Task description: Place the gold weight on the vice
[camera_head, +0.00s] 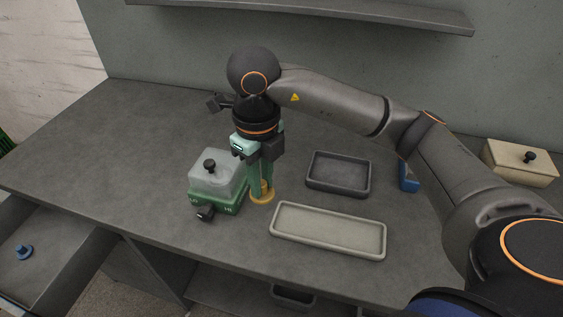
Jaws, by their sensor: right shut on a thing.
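The gold weight (262,197) is at the tips of my right gripper (261,183), which is shut on it. Its round base shows below the fingers, and its upper part is mostly hidden between them. I cannot tell whether its base touches the bench. Just left of it stands a green device (232,207) with a pale translucent block on top, a black knob and a dark handle at its front. I cannot tell for sure that this is the vice. My left gripper is not in view.
A dark tray (313,184) and a long pale tray (330,250) lie to the right. A blue item (409,176) and a cream box (520,163) are farther right. An open drawer (60,262) holds a small blue part. The bench's left side (110,150) is clear.

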